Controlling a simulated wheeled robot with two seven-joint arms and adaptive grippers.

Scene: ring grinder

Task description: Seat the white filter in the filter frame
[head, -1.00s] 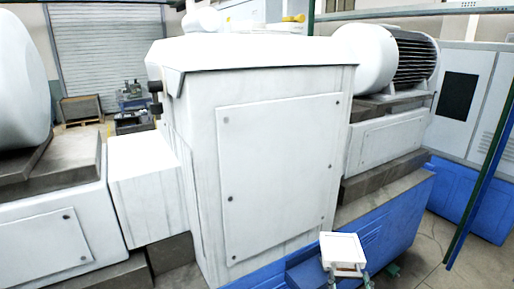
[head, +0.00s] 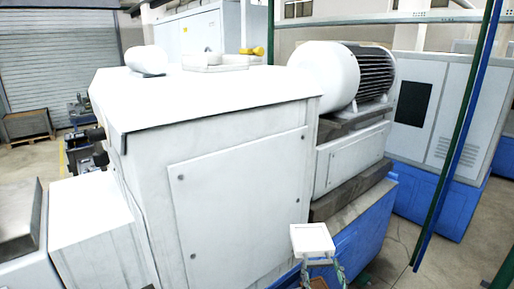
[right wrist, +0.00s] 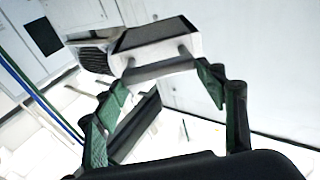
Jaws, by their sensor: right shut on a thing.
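The white filter (head: 312,239) is a small square white piece with a raised rim, low in the head view in front of the machine. My right gripper (head: 320,265) is shut on it from below and holds it up, clear of the machine top. In the right wrist view the filter (right wrist: 157,68) sits between the green fingertips, showing a dark recessed face. A low white frame-like part (head: 213,64) lies on the machine top, probably the filter frame; its inside is hard to see from here. My left gripper is not in view.
The large white grinder housing (head: 240,210) stands just left of the filter. A white motor (head: 328,75) with dark fins is behind it. A yellow part (head: 252,51) lies beside the frame-like part. A green and blue post (head: 455,140) stands at the right; open floor surrounds its foot.

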